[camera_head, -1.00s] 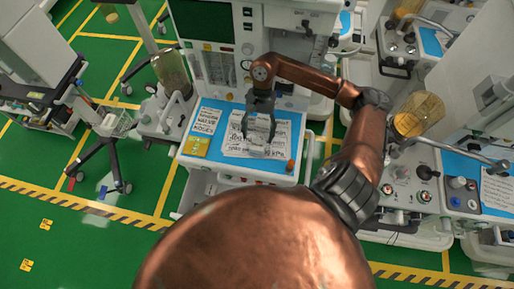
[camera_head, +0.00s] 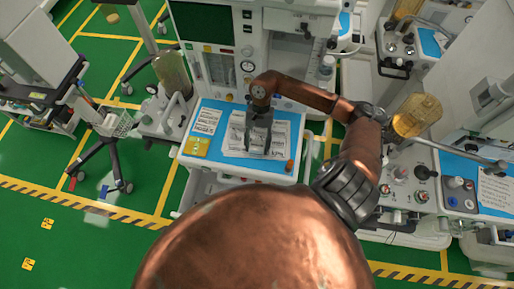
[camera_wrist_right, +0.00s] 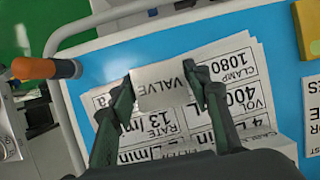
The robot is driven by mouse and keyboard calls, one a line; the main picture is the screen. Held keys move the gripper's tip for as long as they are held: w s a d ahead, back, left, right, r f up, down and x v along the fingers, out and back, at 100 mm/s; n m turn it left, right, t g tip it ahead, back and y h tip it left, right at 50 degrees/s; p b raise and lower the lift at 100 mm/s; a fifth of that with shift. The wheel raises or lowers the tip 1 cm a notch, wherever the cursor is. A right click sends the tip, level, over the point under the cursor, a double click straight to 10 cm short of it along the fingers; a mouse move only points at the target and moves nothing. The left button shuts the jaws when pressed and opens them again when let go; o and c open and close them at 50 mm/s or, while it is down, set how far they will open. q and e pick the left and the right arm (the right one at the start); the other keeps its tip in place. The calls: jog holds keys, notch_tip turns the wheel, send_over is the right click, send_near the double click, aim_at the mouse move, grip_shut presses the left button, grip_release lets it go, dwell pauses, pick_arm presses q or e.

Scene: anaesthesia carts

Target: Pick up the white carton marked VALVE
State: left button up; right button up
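The white carton marked VALVE (camera_wrist_right: 160,86) sits between the fingertips of my right gripper (camera_wrist_right: 159,88) in the right wrist view, its lettering upside down. The fingers are drawn in on its two sides and no clear gap shows there. In the head view my right gripper (camera_head: 258,140) points down at the cart's blue worktop (camera_head: 222,161), and its fingers mostly hide the carton. The carton is low over printed sheets (camera_wrist_right: 225,62); whether it touches them I cannot tell. My left gripper is not in view.
A yellow box (camera_head: 197,146) lies on the worktop's left. The anaesthesia machine (camera_head: 222,70) rises behind. Another cart (camera_head: 420,190) stands at the right.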

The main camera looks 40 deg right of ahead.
jog(key=c, duration=0.7)
jog(key=shift+c, duration=0.2)
